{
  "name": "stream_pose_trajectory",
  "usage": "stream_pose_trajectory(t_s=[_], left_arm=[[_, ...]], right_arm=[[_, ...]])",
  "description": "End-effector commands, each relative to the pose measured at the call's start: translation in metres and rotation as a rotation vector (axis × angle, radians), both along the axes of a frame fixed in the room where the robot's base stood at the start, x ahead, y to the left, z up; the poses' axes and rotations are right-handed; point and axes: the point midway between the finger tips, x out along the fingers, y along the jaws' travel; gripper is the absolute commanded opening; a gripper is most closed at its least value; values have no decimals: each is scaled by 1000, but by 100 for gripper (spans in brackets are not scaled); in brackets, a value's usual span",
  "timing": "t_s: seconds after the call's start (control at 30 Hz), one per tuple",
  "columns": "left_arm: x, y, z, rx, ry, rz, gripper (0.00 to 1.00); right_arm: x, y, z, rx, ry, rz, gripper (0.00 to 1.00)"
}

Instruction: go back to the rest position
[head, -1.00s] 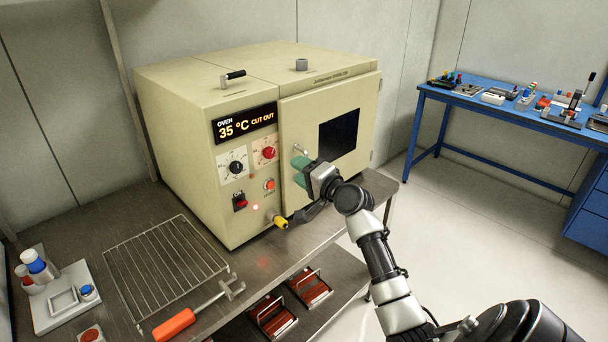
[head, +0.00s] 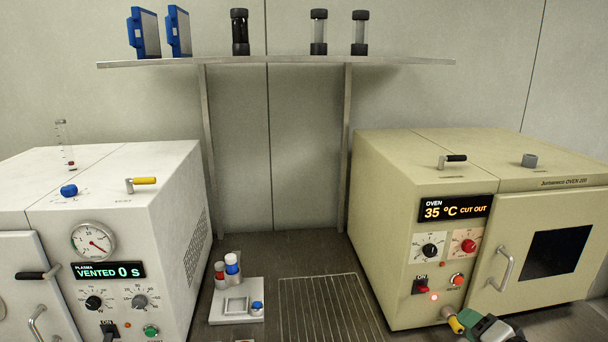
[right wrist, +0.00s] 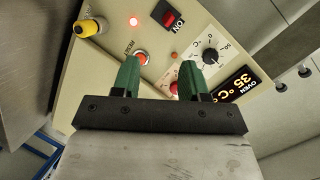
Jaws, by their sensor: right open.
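My right gripper (head: 492,328) shows at the bottom edge of the head view, in front of the lower part of the beige oven (head: 395,240). In the right wrist view its two green fingers (right wrist: 158,80) are spread apart with nothing between them. Beyond them is the oven's front panel (right wrist: 110,60), with its red-orange reset button, dials and switch. I cannot tell from the frames whether a fingertip touches the panel. The oven display (head: 455,209) reads 35 °C CUT OUT and its door (head: 500,245) is shut. My left gripper is not in view.
A white plasma machine (head: 170,215) stands at the left, reading VENTED 0 s. A wire rack (head: 330,305) and a white tray with bottles (head: 225,312) lie on the bench between the machines. A wall shelf (head: 280,63) above holds blue frames and dark-capped cylinders. A yellow-tipped fitting (head: 455,323) sticks out low on the oven.

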Motion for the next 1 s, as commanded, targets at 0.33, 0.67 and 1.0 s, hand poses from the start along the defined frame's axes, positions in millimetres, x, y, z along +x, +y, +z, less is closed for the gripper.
stream_pose_trajectory(t_s=[0.33,0.67,1.0], left_arm=[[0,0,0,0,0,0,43],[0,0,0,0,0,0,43],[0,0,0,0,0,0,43]], right_arm=[[-154,118,-110,-615,431,418,44],[-252,150,-120,-869,632,633,44],[-287,158,-147,-959,739,731,44]])
